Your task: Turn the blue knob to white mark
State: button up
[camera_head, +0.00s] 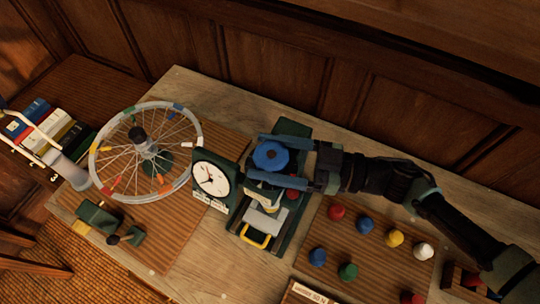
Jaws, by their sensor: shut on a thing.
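The blue knob (270,156) sits on top of a dark green device (229,231) in the middle of the table. It is round with a lobed edge. My gripper (262,158) reaches in from the right, one finger on the far side of the knob and one on the near side, shut on it. A square dial (211,180) with a white face and dark hands stands upright at the left of the device. The white mark cannot be made out at this size; the fingers hide part of the area around the knob.
A spoked wheel (92,151) with coloured tags stands left of the dial. The device also carries a yellow handle (257,240) and a red part (292,194). Several coloured pegs stand on a wooden board (375,270) at the lower right. A wood-panelled wall (290,75) runs behind the table.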

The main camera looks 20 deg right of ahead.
jog(key=shift+f, duration=0.2)
jog(key=o, duration=1.2)
jog(key=shift+o, duration=0.2)
jog(key=shift+d+r, duration=0.1)
jog(key=b+v, duration=0.3)
jog(key=v, duration=1)
